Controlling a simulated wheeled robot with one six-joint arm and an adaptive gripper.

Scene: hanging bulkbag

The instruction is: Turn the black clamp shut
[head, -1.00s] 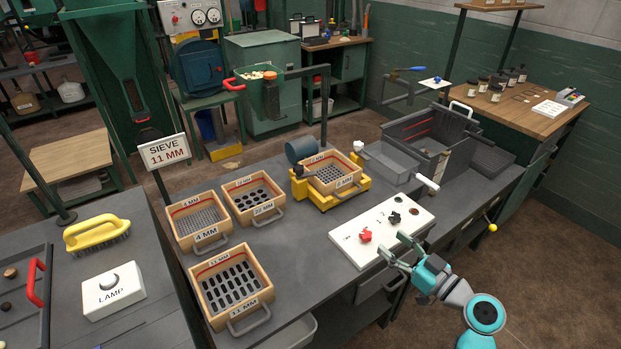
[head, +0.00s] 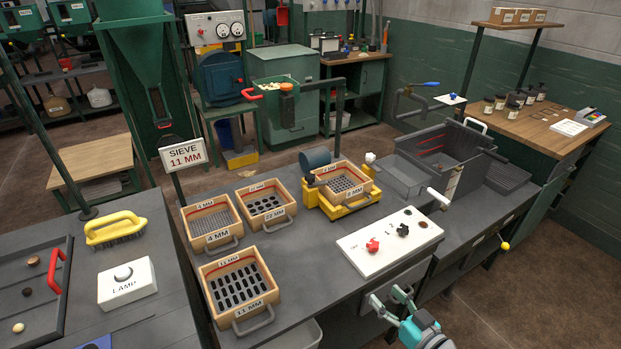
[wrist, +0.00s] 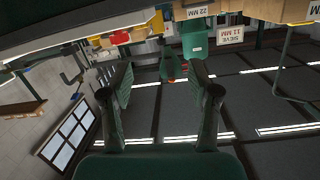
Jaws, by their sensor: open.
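My gripper (head: 386,299) is open and empty. It is low in front of the bench's front face, below the white board, with nothing between its fingers (wrist: 160,85) in the wrist view. A small black knob-like piece (head: 402,230) sits on the white board (head: 362,263), beside a red one (head: 372,246). A dark lever-like part (head: 309,182) shows at the left of the yellow sieve shaker (head: 352,207), which holds a framed sieve (head: 341,186). I cannot tell which dark part is the black clamp or how it is turned.
Several wooden-framed sieves (head: 238,287) stand on the bench left of the board. A white-handled lever (head: 438,198) sticks out at the board's back right. A sign reading SIEVE 11 MM (head: 184,155) stands behind. The floor at right is clear.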

